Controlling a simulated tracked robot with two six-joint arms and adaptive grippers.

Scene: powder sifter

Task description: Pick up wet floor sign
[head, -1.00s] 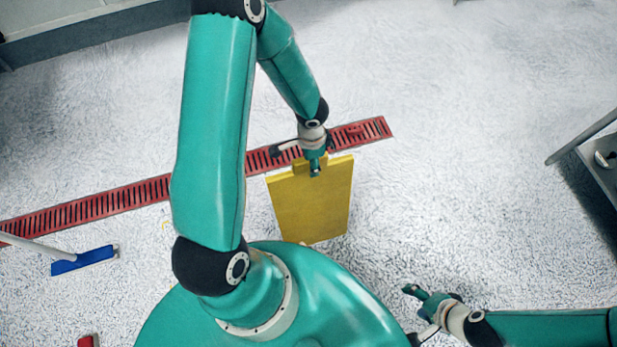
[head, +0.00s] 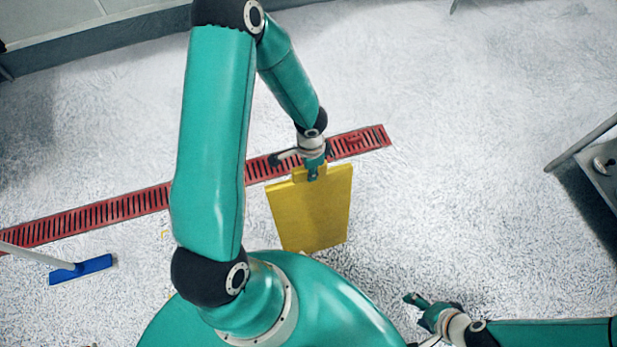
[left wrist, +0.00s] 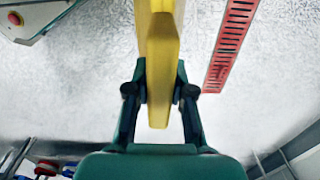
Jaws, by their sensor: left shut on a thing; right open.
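The wet floor sign (head: 312,212) is a flat yellow panel in the middle of the head view. My left gripper (head: 313,172) is shut on its narrow top edge. In the left wrist view the yellow sign (left wrist: 159,70) passes between the two fingers of my left gripper (left wrist: 160,95), seen edge on. Whether the sign's lower edge touches the floor is hard to tell. My right gripper (head: 412,300) is open and empty at the lower right of the head view, apart from the sign.
A red floor drain grate (head: 90,217) runs across the floor behind the sign. A blue squeegee or broom head (head: 80,269) with a pale handle lies at the left. A metal cart or table (head: 603,165) stands at the right edge. The floor right of the sign is clear.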

